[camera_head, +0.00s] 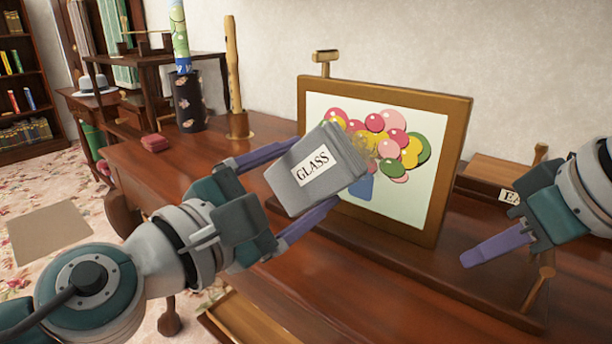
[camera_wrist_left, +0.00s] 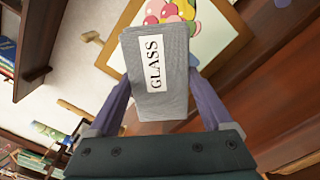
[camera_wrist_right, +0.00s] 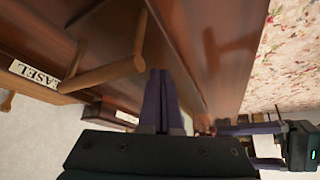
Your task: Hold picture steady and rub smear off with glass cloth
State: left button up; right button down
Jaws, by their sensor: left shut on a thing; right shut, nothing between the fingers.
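The framed picture (camera_head: 455,130) of colourful balloons stands upright on the wooden desk, leaning slightly back. A yellow-brown smear (camera_head: 362,134) shows on its glass, left of the balloons' middle. My left gripper (camera_head: 312,180) is shut on the grey glass cloth (camera_head: 335,158), a folded block labelled GLASS, in front of the picture's left part.
A wooden flute on a stand (camera_head: 232,65), a dark floral pot (camera_head: 187,100) and a small red box (camera_head: 154,142) stand on the desk's left side.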

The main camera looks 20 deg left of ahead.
aim_at(277, 173)
jog(key=shift+f, duration=1.05)
jog(key=shift+s+d+f, duration=0.1)
jog(key=shift+f, duration=0.1)
dwell(1.6)
pick_arm(q)
jog(key=a+n, duration=0.1)
jog(key=n, duration=0.1)
jog(key=a+n, duration=0.1)
jog(key=n, duration=0.1)
jog(key=a+n, duration=0.2)
jog(key=shift+w+f+n, duration=0.25)
jog(key=shift+f+n, duration=0.05)
pick_arm(e)
jog(key=shift+f, duration=0.1)
pick_arm(q)
jog(key=shift+w+d+r+n, duration=0.15)
jog(key=shift+w+n, duration=0.45)
jog(key=shift+w, duration=0.85)
jog(key=shift+w+d+r+n, duration=0.15)
jog(key=shift+w+n, duration=0.45)
jog(key=shift+w, duration=0.85)
jog(key=shift+x, duration=1.05)
